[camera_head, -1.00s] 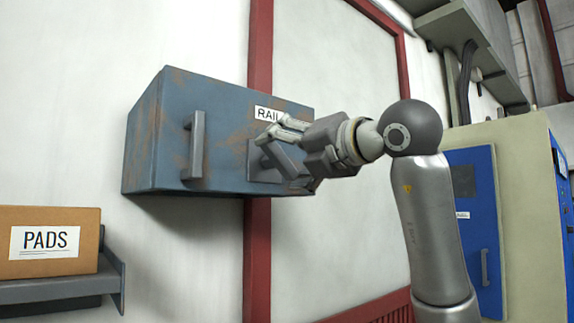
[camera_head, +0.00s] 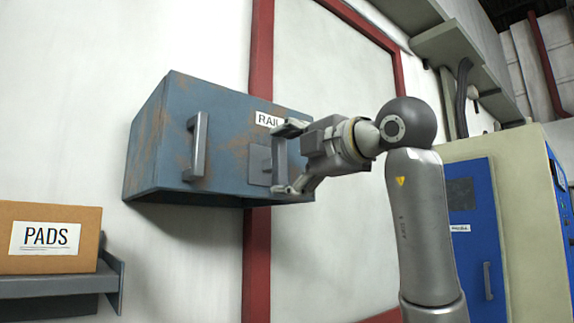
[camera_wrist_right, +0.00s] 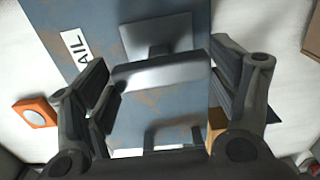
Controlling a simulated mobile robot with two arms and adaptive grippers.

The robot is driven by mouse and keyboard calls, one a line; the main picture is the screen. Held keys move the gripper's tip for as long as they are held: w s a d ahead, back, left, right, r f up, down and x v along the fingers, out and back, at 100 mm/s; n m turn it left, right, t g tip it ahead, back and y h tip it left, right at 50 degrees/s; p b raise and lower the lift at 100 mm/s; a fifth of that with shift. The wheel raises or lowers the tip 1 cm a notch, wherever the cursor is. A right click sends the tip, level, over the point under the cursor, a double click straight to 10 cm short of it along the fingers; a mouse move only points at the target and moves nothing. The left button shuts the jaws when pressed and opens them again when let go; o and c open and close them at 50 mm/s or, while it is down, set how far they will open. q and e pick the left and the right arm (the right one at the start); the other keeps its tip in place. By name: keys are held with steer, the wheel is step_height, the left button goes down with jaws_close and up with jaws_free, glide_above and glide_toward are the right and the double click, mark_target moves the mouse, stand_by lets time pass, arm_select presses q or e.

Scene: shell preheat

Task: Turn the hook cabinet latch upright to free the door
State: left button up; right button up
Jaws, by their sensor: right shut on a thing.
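The blue-grey wall cabinet (camera_head: 228,125) has worn brown patches and a vertical bar handle (camera_head: 198,146) on its door. The hook latch (camera_head: 279,160) is a grey bar on a square plate (camera_head: 259,165) near the door's right edge, and it stands about upright. My right gripper (camera_head: 290,158) is shut on the latch, one finger at its upper end and one at its lower end. In the right wrist view the latch bar (camera_wrist_right: 160,72) spans between the two fingers, with the plate (camera_wrist_right: 158,35) behind it. My left gripper is not in view.
A label (camera_head: 269,119), partly hidden by my gripper, sits above the latch. A box marked PADS (camera_head: 50,214) rests on a shelf (camera_head: 60,286) at lower left. A blue-fronted cabinet (camera_head: 470,250) stands at right. The space below the wall cabinet is clear.

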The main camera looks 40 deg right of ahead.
steer(key=shift+m, duration=0.3)
steer(key=o, duration=1)
steer(key=shift+d, duration=0.1)
steer(key=s, duration=0.8)
steer(key=s+d, duration=0.1)
steer(key=s, duration=0.3)
